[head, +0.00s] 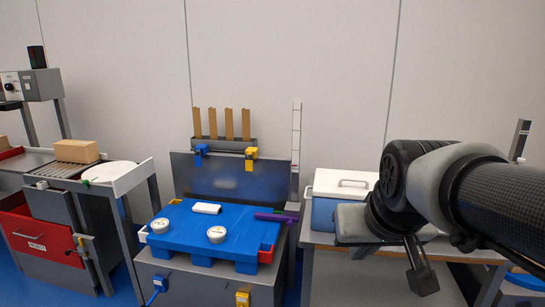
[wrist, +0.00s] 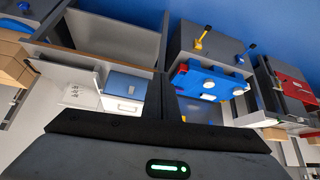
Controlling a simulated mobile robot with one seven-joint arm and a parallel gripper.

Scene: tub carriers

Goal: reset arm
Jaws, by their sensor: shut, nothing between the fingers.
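My arm comes in from the right side of the head view. My gripper (head: 422,280) hangs in front of the right-hand bench, pointing down, with nothing in it. In the wrist view my gripper (wrist: 163,85) has its dark fingers together at the middle, above the wide dark hand with a green light. It touches nothing that I can see.
A blue-and-white cooler (head: 325,200) stands on the right bench, behind my gripper. A conveyor with a cardboard box (head: 76,151) is at left.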

